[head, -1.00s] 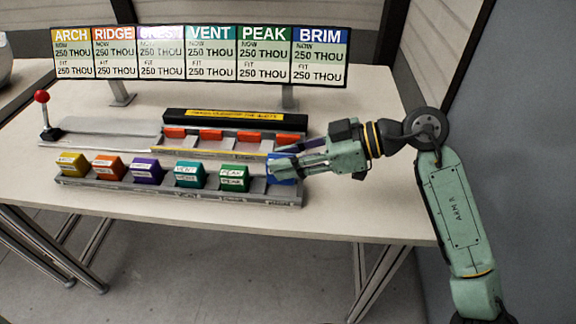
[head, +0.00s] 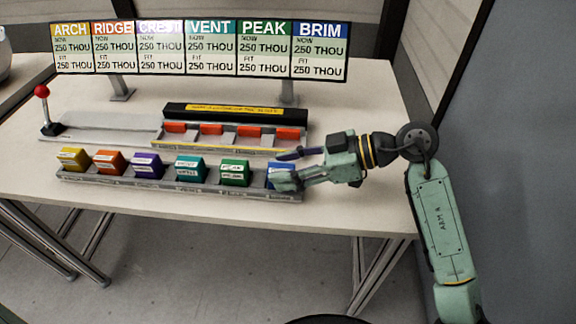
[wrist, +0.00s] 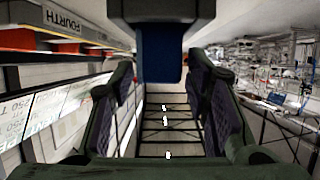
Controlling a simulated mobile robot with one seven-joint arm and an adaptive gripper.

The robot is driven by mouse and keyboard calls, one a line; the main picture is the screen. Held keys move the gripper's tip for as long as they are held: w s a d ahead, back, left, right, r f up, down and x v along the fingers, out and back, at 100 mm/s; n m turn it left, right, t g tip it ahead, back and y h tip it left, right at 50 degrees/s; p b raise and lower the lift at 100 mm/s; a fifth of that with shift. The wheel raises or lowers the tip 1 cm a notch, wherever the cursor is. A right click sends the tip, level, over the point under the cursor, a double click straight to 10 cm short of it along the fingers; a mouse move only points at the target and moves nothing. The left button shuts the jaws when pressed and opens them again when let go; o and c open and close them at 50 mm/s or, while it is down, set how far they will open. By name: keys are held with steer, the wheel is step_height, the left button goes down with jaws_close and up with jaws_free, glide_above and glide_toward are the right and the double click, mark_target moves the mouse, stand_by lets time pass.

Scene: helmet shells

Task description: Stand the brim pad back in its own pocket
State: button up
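The blue brim pad (head: 275,172) is at the right end of the front rack (head: 180,187), in line with the other coloured pads. My gripper (head: 288,168) is at that end, coming from the right, with one finger on the far side of the pad and one on the near side. The near finger hides part of the pad and its pocket, so I cannot tell how deep it sits. In the wrist view the dark blue pad (wrist: 158,55) shows at the top, between the spread fingers (wrist: 165,95). The fingers look open.
Yellow, orange, purple, teal and green pads (head: 234,173) stand in the rack. Behind it is a grey fixture with several red blocks (head: 250,131) and a black bar (head: 235,110). A red-knobbed lever (head: 42,92) stands left. The sign board (head: 200,50) stands behind.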

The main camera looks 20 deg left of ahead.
steer(key=shift+o, duration=0.2)
steer(key=shift+r, duration=0.1)
steer(key=shift+r+p, duration=0.25)
steer(key=shift+p, duration=0.1)
steer(key=b+v, duration=0.3)
steer(key=v, duration=0.9)
steer(key=shift+f+b, duration=0.25)
steer(key=shift+b, duration=0.05)
